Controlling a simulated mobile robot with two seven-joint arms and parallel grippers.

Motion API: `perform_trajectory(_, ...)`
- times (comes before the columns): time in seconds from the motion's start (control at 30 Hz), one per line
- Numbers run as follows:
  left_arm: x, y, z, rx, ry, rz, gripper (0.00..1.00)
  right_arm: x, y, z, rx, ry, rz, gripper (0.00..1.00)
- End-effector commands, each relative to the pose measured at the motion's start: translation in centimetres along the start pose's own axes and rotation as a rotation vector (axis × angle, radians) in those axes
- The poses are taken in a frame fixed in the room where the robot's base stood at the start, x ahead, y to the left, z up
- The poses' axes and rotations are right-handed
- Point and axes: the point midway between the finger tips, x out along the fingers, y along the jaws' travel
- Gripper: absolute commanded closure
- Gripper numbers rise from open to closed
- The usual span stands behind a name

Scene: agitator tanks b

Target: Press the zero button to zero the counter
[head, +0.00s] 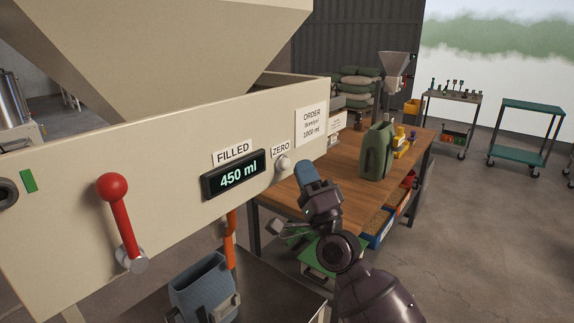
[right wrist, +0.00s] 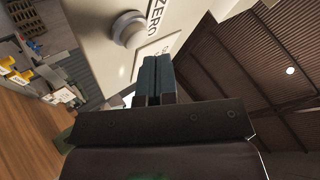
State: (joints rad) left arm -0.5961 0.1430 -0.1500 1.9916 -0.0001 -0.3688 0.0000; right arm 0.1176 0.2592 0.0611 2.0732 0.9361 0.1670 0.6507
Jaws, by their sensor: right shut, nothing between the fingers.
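The zero button (head: 283,162) is a round, pale knob on the front of the cream panel, under a ZERO label (head: 281,149). It also shows in the right wrist view (right wrist: 128,29), beyond the fingertips and to their left. The counter (head: 233,174) left of the button reads 450 ml, under a FILLED label. My right gripper (head: 306,172) is shut and empty, a little to the right of the button in the head view. Its blue fingers also show in the right wrist view (right wrist: 155,75). They appear apart from the button. My left gripper is not in view.
A red-knobbed lever (head: 113,187) is on the panel's left part. A blue-grey jug (head: 203,290) stands below the panel beside an orange upright part. An order card (head: 311,125) is right of the button. A wooden workbench (head: 340,185) with a green canister (head: 376,152) stands behind.

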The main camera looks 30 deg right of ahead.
Motion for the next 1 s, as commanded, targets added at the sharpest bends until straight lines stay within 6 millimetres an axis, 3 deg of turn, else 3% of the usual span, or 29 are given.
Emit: perform_trajectory(1.0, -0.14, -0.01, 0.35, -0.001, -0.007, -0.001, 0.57, -0.02, -0.01, 0.0, 0.0, 0.0, 0.0, 1.0)
